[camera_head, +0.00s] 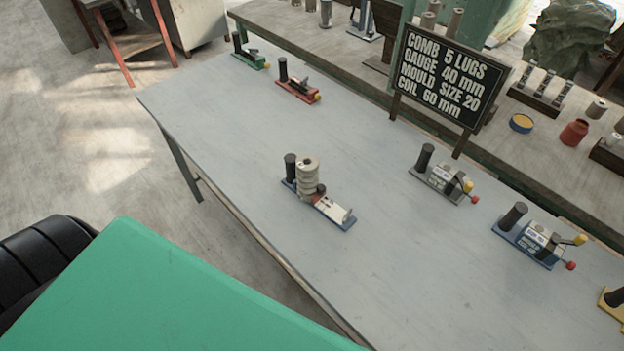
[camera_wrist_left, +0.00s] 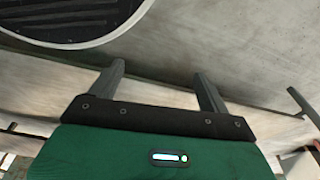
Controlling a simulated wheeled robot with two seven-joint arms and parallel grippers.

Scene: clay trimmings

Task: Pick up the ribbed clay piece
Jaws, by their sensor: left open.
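A pale ribbed clay piece (camera_head: 308,178) stands upright on a small blue-based tool (camera_head: 335,213) in the middle of the grey table in the head view. A black upright handle stands just left of it, and a dark red knob is at its lower right. My left gripper (camera_wrist_left: 159,70) shows in the left wrist view with its two grey fingers apart and nothing between them. It is not visible in the head view, and the clay piece cannot be made out in the wrist view. My right gripper is in neither view.
The grey table (camera_head: 225,130) is clear around the blue-based tool. A green tool (camera_head: 250,58) and a red tool (camera_head: 298,90) stand at the far left. A grey tool (camera_head: 443,182) and a blue tool (camera_head: 535,240) stand right. A black sign (camera_head: 445,75) rises along the back edge.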

